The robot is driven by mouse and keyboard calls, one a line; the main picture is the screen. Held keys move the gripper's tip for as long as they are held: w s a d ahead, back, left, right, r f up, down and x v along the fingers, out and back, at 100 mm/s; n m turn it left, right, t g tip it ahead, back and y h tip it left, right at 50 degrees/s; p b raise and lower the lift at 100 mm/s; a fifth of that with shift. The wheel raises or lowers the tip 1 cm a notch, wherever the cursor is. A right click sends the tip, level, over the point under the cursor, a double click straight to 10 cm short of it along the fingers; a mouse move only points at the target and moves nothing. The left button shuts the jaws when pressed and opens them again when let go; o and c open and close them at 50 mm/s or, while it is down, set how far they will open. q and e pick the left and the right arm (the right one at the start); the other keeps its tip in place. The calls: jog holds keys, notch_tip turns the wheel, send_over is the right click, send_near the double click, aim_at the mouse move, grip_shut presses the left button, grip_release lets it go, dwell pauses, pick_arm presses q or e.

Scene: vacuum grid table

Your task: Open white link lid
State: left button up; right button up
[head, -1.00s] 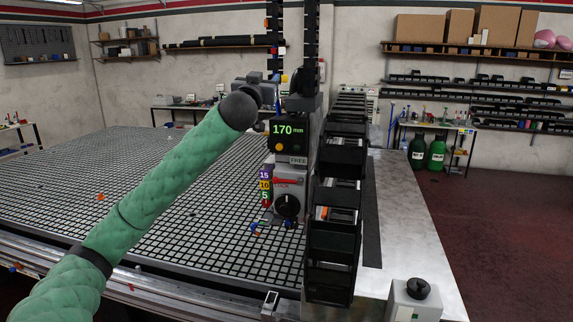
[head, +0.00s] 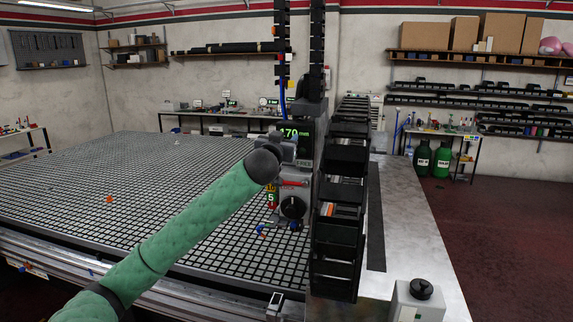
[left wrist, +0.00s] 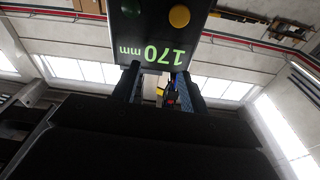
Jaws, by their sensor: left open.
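A black cable chain of open links (head: 340,190) stands upright right of the machine head, with grey and orange strips showing inside. I cannot pick out a white lid on any link. My left gripper (head: 287,142) is in front of the machine head's display, partly hidden by my green-sleeved arm. In the left wrist view, its two dark fingers (left wrist: 160,86) are apart, with no object clearly held between them. The display (left wrist: 155,35) reads 170 mm upside down just beyond the fingertips. My right gripper is not in view.
The gridded table (head: 90,190) spreads left, mostly clear with a few small coloured pieces. The machine head's dial (head: 292,207) sits below my gripper. A grey box with a black knob (head: 421,290) stands at the front right. A bare metal strip (head: 405,215) lies right of the chain.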

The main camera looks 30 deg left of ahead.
pick_arm(q)
notch_tip(320, 180, down, 8)
jog(key=g, duration=0.1)
jog(key=shift+d+r, duration=0.25)
dwell(0.4)
